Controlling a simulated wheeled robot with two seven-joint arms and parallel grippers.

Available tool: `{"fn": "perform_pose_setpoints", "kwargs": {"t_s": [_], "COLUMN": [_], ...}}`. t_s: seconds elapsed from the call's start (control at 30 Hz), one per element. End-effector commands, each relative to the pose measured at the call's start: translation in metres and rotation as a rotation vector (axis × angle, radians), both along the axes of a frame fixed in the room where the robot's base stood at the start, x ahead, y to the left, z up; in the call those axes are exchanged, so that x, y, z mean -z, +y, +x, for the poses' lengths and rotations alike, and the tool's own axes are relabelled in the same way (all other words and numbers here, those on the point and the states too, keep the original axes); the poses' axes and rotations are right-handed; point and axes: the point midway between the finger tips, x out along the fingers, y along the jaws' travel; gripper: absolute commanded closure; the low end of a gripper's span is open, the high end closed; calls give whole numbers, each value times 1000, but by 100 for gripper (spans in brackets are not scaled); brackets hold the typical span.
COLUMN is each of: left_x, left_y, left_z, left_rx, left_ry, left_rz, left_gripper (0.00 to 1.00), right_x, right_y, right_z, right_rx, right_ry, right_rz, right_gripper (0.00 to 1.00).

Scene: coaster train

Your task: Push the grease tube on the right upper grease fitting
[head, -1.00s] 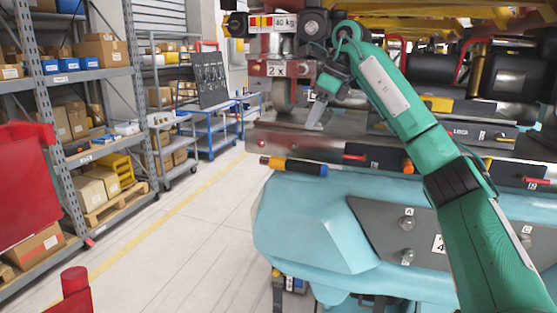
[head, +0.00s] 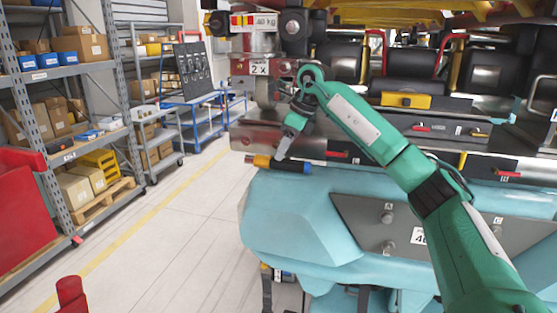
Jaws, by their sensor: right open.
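A dark cylindrical tool with an orange-yellow end (head: 292,166) lies along the front edge of the machine, above the pale blue body. I cannot tell for sure that it is the grease tube. My right gripper (head: 282,152) is open, with its fingertips pointing down close to this tool. I cannot tell whether they touch it. A grey panel (head: 440,232) carries round metal fittings. One sits under the label A (head: 388,217), one is below it (head: 388,246), and one is at the right under the label C (head: 497,232). My left gripper is out of view.
The pale blue machine body (head: 290,215) fills the lower middle. Rails and red-handled parts (head: 430,128) lie above it. Shelves with boxes (head: 60,110) and a blue cart (head: 195,105) stand at the left. The floor between is clear.

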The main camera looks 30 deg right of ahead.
Motion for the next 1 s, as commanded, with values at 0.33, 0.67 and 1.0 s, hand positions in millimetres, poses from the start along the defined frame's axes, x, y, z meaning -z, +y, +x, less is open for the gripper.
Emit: {"fn": "perform_pose_setpoints", "kwargs": {"t_s": [0.33,0.67,1.0], "left_x": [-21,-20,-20], "left_y": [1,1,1], "left_z": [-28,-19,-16], "left_rx": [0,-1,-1], "left_ry": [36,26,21], "left_rz": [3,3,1], "left_gripper": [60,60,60], "right_x": [29,30,29], "right_y": [7,7,7], "right_z": [9,10,10], "right_rx": [0,0,0], "right_ry": [0,-1,-1], "right_rz": [-1,-1,0], "right_gripper": [47,67,100]}}
